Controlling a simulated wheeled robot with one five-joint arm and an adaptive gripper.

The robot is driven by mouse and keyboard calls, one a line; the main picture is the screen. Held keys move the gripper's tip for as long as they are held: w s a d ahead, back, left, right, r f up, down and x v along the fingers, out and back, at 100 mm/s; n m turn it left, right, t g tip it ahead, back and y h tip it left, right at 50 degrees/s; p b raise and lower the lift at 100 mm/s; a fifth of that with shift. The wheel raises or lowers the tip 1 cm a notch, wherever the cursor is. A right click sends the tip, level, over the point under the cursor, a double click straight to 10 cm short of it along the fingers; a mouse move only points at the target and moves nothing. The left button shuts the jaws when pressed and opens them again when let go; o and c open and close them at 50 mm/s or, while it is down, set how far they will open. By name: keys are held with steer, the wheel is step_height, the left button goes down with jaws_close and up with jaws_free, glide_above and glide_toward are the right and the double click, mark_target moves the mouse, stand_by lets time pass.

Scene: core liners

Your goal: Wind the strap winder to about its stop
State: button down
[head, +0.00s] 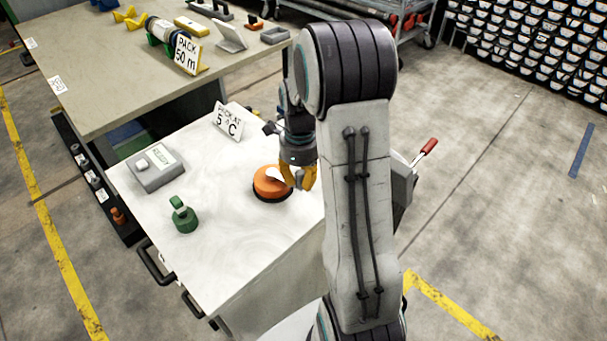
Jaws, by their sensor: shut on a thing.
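A round orange winder (270,183) with a dark base ring stands on the white cabinet top. I take it to be the strap winder. A small pale piece (279,174) shows on its top. My gripper (299,180), with yellow fingers, points down at the right side of the winder and is shut on it. The fingers cover that edge, so the exact contact is hidden. No strap or stop mark can be made out.
On the white top (240,235) stand a green knob (184,217), a grey box (157,167) and a "5 °C" sign (228,121). A red-handled lever (424,152) is at the right. A cluttered table (85,90) stands behind. The front of the top is clear.

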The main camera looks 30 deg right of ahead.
steer(key=shift+s+a+f+m, duration=0.1)
steer(key=shift+s+a+m, duration=0.05)
steer(key=shift+a+m, duration=0.15)
steer(key=shift+s+a, duration=0.15)
steer(key=shift+a, duration=0.2)
steer(key=c, duration=1.1)
jaws_free()
steer(key=shift+o, duration=0.2)
step_height(320, 180, up, 12)
